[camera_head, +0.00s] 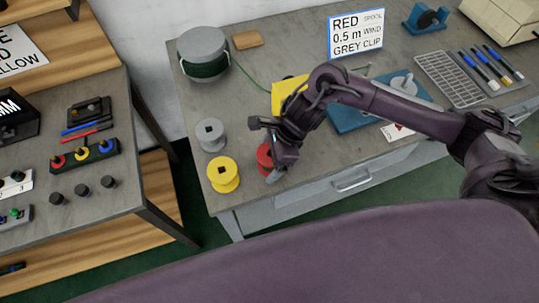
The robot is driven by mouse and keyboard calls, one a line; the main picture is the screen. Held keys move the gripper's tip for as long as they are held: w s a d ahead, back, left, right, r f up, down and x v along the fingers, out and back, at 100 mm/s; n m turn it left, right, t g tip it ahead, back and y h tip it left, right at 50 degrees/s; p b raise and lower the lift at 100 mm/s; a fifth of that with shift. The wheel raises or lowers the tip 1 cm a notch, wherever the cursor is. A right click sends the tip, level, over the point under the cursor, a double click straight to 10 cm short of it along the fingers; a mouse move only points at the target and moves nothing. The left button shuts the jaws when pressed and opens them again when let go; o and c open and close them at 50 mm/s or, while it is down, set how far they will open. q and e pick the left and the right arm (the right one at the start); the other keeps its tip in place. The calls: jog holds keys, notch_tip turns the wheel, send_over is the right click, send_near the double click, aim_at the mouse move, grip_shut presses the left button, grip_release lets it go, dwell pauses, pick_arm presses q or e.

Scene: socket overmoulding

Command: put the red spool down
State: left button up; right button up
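The red spool (264,157) is at the front of the grey worktable, right of the yellow spool (223,175). It is upright as far as I can see, and its right side is hidden. My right gripper (276,170) is down at the red spool, with a finger against or just in front of its right side. The other finger is not clearly visible, so I cannot tell whether the grip is closed on it. I also cannot tell whether the spool's underside touches the table. My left gripper is not in view.
A grey spool (210,134) stands behind the yellow one. A drum of green wire (203,55) is at the back left. A sign reading red, 0.5 m, grey clip (356,34) stands behind. A blue plate (350,117) and a wire rack (449,79) lie right.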

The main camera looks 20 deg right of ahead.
jog(key=shift+r, duration=0.15)
jog(key=v, duration=1.1)
jog(key=shift+r+b, duration=0.35)
jog(key=shift+r, duration=0.05)
jog(key=shift+s+d, duration=0.1)
